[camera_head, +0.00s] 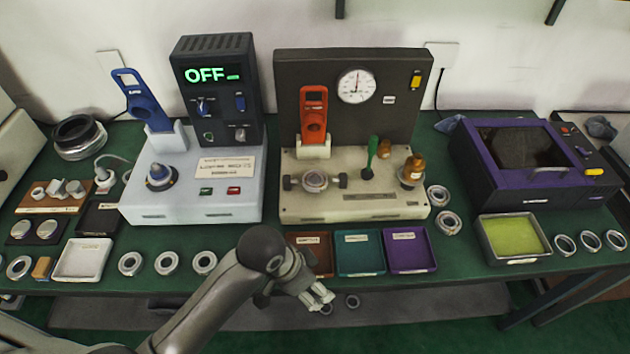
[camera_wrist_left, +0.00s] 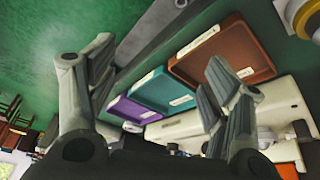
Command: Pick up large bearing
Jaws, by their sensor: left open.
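Several metal bearing rings lie on the green table. Three (camera_head: 167,262) are in a row at the front left, two (camera_head: 448,222) are right of the middle machine, and three (camera_head: 590,242) are at the front right. A much bigger dark ring (camera_head: 80,136) lies at the back left; I cannot tell which is the large bearing. My left gripper (camera_head: 318,297) is open and empty, in front of the table's front edge near the brown tray. Its spread fingers (camera_wrist_left: 155,85) show in the left wrist view with nothing between them. My right gripper is not in view.
Brown (camera_head: 312,240), teal (camera_head: 375,242) and purple (camera_head: 428,236) trays stand at the front edge; the brown one also shows in the left wrist view (camera_wrist_left: 222,48). Machines stand behind: a white one (camera_head: 190,190), a beige one (camera_head: 355,205), a purple one (camera_head: 480,160). A small ring (camera_head: 352,301) appears below the edge.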

